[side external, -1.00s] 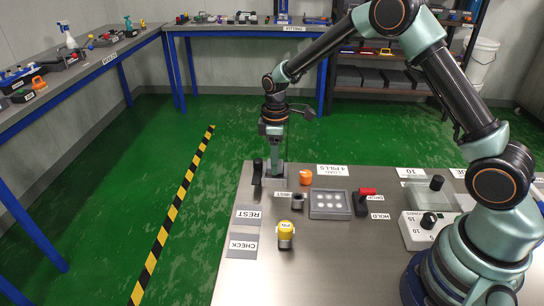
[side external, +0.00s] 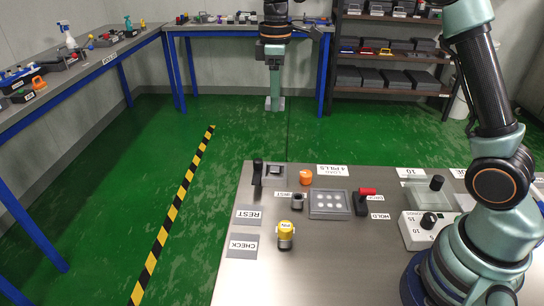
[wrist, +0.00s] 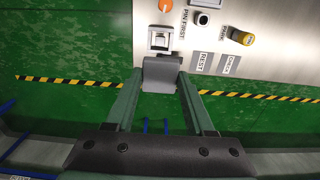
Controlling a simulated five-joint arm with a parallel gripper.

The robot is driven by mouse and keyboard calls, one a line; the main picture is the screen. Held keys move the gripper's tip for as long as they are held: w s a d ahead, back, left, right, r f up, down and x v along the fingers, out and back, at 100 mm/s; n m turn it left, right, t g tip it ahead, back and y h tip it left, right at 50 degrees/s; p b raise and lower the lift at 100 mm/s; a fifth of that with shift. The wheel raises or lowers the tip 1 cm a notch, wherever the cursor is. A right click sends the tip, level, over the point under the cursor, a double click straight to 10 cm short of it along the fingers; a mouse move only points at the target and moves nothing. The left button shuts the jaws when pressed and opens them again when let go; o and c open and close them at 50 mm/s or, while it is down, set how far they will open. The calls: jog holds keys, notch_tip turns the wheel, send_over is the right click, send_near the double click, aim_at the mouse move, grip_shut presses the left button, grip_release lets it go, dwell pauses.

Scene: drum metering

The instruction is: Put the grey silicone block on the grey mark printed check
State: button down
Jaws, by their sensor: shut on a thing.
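My gripper (side external: 274,98) is raised well above the bench level at the bench's far left. It is shut on the grey silicone block (wrist: 160,73), which sits between the two fingers (wrist: 163,98) in the wrist view. The block also shows small at the jaws in the side view (side external: 275,104). The grey check mark (side external: 234,252) is a flat square at the bench's near left, labelled CHECK, with nothing on it. In the wrist view the check mark (wrist: 229,72) lies right of the block, past the REST mark.
The REST mark (side external: 240,222) is bare. A yellow-topped pin (side external: 285,235) stands right of the check mark. A black upright handle (side external: 257,172), a square fixture (side external: 275,169), an orange knob (side external: 305,177) and a pill tray (side external: 329,214) stand farther back.

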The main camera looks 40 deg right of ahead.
jog(key=shift+a+r, duration=0.1)
jog(key=shift+r, duration=0.4)
jog(key=s+a, duration=0.4)
jog(key=a, duration=0.5)
send_over(243, 246)
notch_tip(243, 246, down, 18)
jog(key=shift+s+d, duration=0.1)
jog(key=shift+f, duration=2.45)
jog(key=shift+c, duration=1.3)
grip_release()
jog(key=shift+f, duration=0.15)
